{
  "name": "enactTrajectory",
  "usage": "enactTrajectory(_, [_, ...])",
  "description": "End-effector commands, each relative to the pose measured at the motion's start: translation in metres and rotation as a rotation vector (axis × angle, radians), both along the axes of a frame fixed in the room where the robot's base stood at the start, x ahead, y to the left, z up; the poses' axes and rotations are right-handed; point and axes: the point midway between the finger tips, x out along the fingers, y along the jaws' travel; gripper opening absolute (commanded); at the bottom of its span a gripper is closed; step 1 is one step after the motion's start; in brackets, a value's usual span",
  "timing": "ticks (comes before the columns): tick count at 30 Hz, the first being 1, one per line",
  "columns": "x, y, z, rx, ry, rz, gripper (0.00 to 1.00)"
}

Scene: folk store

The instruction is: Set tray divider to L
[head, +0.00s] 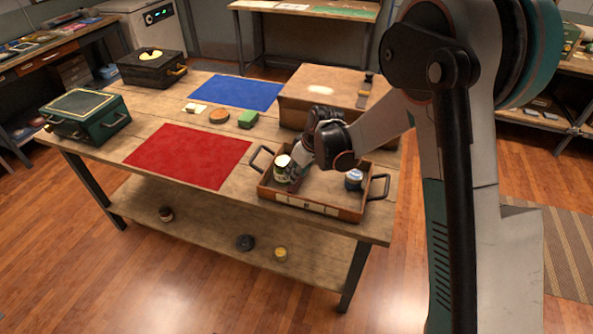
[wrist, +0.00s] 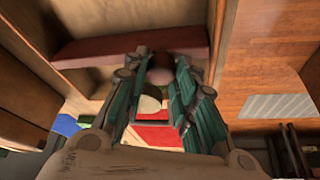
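The tray (head: 312,208) is a shallow brown wooden box with dark side handles and pale labels on its front, at the table's front right. My gripper (head: 293,177) reaches down into its left part, close beside a jar with a pale lid (head: 282,164). In the wrist view my gripper (wrist: 163,72) has teal fingers set apart, and a dark reddish rounded thing (wrist: 162,76) shows between the tips. A reddish-brown bar (wrist: 110,48) lies just beyond the tips; I cannot tell whether it is the divider or whether the fingers touch it.
A second dark jar (head: 353,179) stands in the tray's right part. A large wooden box (head: 322,92) stands right behind the tray. A red mat (head: 188,155) and a blue mat (head: 236,92) lie to the left. Green (head: 85,115) and black (head: 152,67) cases stand farther left.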

Motion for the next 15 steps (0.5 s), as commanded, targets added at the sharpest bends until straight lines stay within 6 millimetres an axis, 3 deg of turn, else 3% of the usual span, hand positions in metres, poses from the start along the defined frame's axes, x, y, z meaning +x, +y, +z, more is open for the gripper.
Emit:
enactTrajectory(2, [0.0, 0.0, 0.0, 0.0, 0.0, 0.0, 0.0])
enactTrajectory(8, [-0.001, -0.005, 0.0, 0.0, 0.0, -0.001, 0.0])
enactTrajectory(15, [-0.02, -0.06, -0.001, -0.001, 0.001, -0.008, 0.0])
